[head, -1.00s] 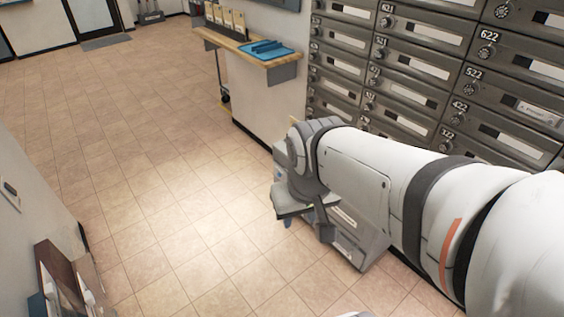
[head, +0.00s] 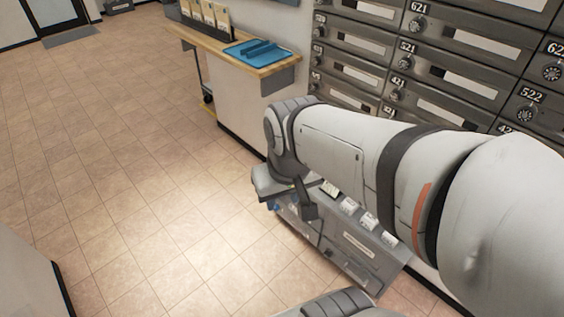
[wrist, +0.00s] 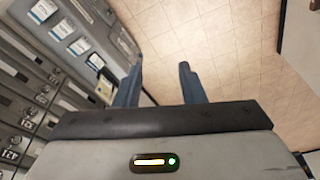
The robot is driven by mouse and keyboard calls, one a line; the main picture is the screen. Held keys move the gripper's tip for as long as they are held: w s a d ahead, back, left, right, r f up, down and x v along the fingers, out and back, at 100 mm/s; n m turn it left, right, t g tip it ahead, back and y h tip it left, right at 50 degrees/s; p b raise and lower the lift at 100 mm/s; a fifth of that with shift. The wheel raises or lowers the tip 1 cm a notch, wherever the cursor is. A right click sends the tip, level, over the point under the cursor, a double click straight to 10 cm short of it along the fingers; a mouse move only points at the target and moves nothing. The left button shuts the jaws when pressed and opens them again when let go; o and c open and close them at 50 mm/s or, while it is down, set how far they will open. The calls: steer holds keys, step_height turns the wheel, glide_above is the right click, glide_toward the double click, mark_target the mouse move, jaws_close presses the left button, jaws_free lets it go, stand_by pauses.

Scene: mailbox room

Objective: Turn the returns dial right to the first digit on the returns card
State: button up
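My gripper (wrist: 161,62) shows in the wrist view with two blue-grey fingers apart and nothing between them, floor tiles behind. In the head view my arm covers much of the right side, and the gripper is mostly hidden behind the wrist. Many mailbox doors with round dials, such as the one under 521 (head: 397,95), fill the upper right. A low grey cabinet (head: 345,258) with several white labels on top stands below my arm. I cannot tell which dial is the returns dial. A small yellowish card (wrist: 105,88) shows in the wrist view, its text unreadable.
Open tiled floor (head: 120,170) lies at the left. A grey mat (head: 69,37) lies by the far door.

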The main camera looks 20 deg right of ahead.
steer(key=shift+w, duration=0.25)
steer(key=shift+o, duration=0.3)
